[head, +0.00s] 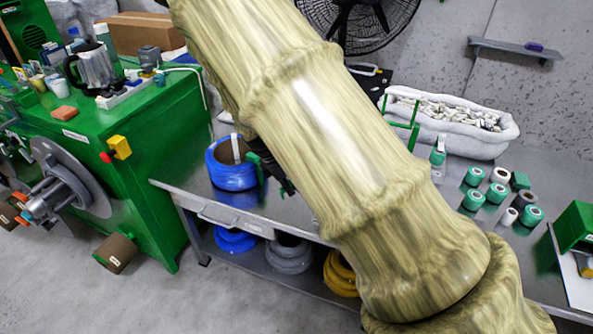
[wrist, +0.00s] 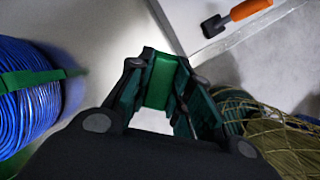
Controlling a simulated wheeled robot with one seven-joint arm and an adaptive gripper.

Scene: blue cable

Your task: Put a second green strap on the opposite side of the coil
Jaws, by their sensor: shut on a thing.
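The blue cable coil (head: 231,178) stands on the metal workbench in the head view, with a pale strip in its opening. In the wrist view the coil (wrist: 32,108) fills the left edge, and one green strap (wrist: 28,78) lies across it. My gripper (head: 270,174) is just right of the coil, partly hidden behind my arm. In the wrist view my gripper (wrist: 160,88) is shut on a bright green strap (wrist: 161,80) between its fingers. The gripper and held strap are apart from the coil. The far side of the coil is hidden.
The workbench (head: 205,190) carries green and white tape rolls (head: 473,199) at the right and a white bin (head: 455,125) at the back. A green machine (head: 125,150) stands left. More coils (head: 290,255) lie on the lower shelf. An orange-handled tool (wrist: 245,12) shows in the wrist view.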

